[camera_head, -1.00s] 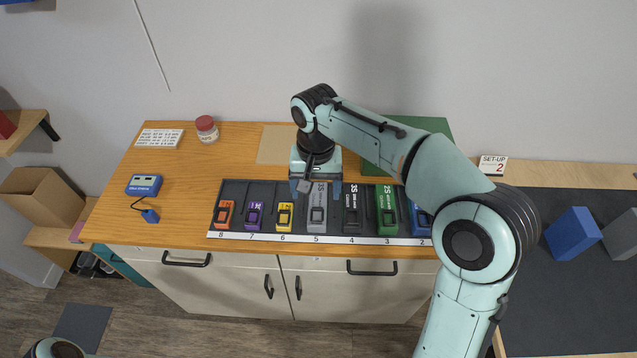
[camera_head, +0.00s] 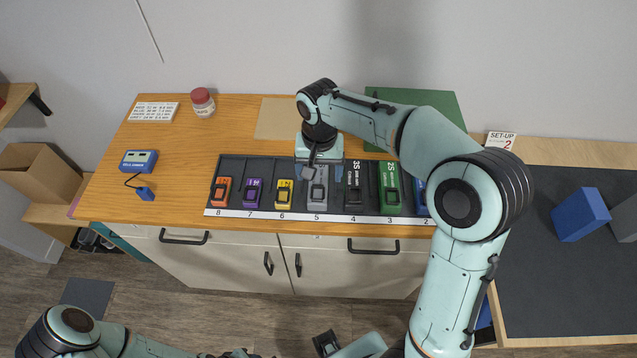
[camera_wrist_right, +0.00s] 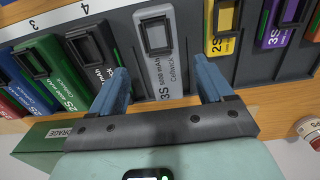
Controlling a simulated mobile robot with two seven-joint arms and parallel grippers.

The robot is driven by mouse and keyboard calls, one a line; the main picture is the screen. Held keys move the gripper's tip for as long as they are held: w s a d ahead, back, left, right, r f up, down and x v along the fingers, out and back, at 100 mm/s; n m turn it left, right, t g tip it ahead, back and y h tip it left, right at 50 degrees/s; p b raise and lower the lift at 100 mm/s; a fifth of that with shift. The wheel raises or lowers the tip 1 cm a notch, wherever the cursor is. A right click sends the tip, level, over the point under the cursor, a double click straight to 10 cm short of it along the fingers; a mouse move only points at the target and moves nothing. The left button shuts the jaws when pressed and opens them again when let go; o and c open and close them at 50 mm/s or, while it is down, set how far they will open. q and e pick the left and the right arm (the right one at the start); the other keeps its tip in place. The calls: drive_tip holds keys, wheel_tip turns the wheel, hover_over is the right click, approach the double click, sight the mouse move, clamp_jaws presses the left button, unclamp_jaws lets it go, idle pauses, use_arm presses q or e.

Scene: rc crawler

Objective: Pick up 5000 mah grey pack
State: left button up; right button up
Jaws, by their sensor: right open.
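The 5000 mAh grey pack (camera_head: 318,196) stands in slot 5 of the dark rack (camera_head: 268,170) on the wooden bench. In the right wrist view the grey pack (camera_wrist_right: 166,72), marked 3S, lies between the two blue fingers. My right gripper (camera_head: 319,172) is open above the pack's far end and partly hides it. In the right wrist view the open gripper (camera_wrist_right: 162,80) has a finger on each side of the pack, with gaps showing. Whether the fingertips reach below its top is unclear. Part of my left arm shows at the bottom edge; its gripper is not clear.
A black 3S pack (camera_head: 353,190) stands in slot 4 and a yellow pack (camera_head: 285,194) in slot 6. Other coloured packs fill further slots. A green storage box (camera_head: 440,106) is behind. A red-lidded jar (camera_head: 202,101) and blue device (camera_head: 139,161) stand left.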

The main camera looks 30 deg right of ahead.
sight(318, 180)
drive_tip(key=f, duration=0.2)
drive_tip(key=w+f, duration=0.1)
drive_tip(key=f, duration=0.1)
drive_tip(key=shift+d, duration=0.2)
drive_tip(key=shift+f, duration=0.15)
drive_tip(key=c, duration=1.4)
